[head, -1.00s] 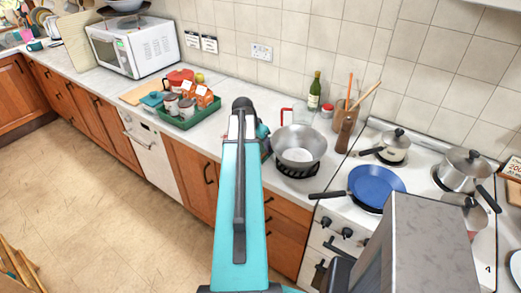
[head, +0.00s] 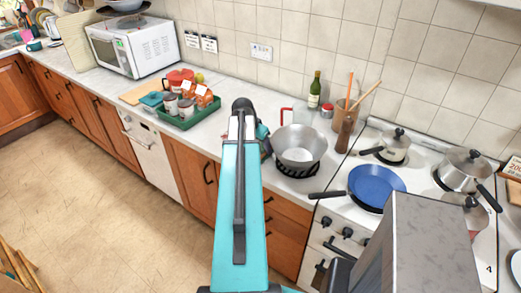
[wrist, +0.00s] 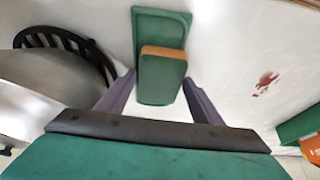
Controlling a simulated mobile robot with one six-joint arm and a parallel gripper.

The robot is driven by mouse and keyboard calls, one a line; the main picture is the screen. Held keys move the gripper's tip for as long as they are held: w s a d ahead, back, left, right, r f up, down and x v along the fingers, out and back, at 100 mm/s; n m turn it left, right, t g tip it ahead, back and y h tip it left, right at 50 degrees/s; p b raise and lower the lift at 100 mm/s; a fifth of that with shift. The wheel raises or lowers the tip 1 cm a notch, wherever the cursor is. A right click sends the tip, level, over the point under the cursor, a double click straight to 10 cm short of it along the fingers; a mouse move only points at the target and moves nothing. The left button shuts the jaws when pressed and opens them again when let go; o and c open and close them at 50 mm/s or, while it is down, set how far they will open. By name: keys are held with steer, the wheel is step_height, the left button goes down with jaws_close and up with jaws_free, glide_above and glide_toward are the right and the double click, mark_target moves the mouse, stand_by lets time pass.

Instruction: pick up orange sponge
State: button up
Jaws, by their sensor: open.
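In the wrist view, the sponge (wrist: 162,82) has a green face and an orange-brown edge at its far end. It rests in or against a small green dish (wrist: 160,24) on the white counter; its exact contact with the dish is unclear. My gripper (wrist: 159,84) is open, with one finger on each side of the sponge's near part. Whether the fingers touch it cannot be told. In the head view, my arm hides the sponge and most of the gripper.
A metal wok (head: 299,146) stands on a black ring (wrist: 65,42) beside the gripper, close on the left in the wrist view. A green tray (head: 196,121) with cans and cartons lies along the counter. A blue frying pan (head: 377,186) sits on the stove. Bare counter lies between tray and gripper.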

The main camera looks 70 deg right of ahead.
steer(key=c, duration=0.8)
steer(key=shift+r, duration=0.2)
steer(key=shift+r+p, duration=0.15)
steer(key=shift+p, duration=0.2)
step_height(320, 180, up, 18)
steer(key=b, duration=0.6)
